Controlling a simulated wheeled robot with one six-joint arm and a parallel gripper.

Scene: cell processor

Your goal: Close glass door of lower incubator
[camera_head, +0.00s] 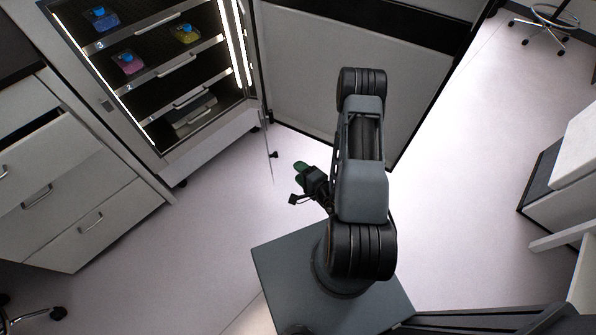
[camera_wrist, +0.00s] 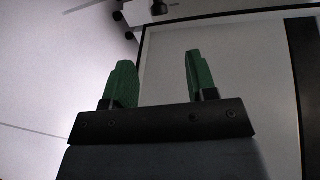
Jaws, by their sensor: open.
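The incubator (camera_head: 165,158) stands at the upper left of the head view, its lit front open. Its glass door (camera_head: 267,140) is swung out and shows nearly edge-on as a thin, pale upright sheet to the right of the opening. My gripper (camera_head: 299,167) has green fingertips and is open and empty. It is just right of the door's lower end in the picture; I cannot tell whether it touches the glass. In the wrist view, both green fingers of my gripper (camera_wrist: 160,68) stand apart with nothing between them. The door cannot be made out clearly there.
Shelves inside hold flasks with blue caps (camera_head: 127,63). A drawer cabinet (camera_head: 62,205) with an open top drawer stands at left. A pale panel with a dark frame (camera_head: 330,85) is behind my arm. Clear floor (camera_head: 200,240) lies in front of the incubator.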

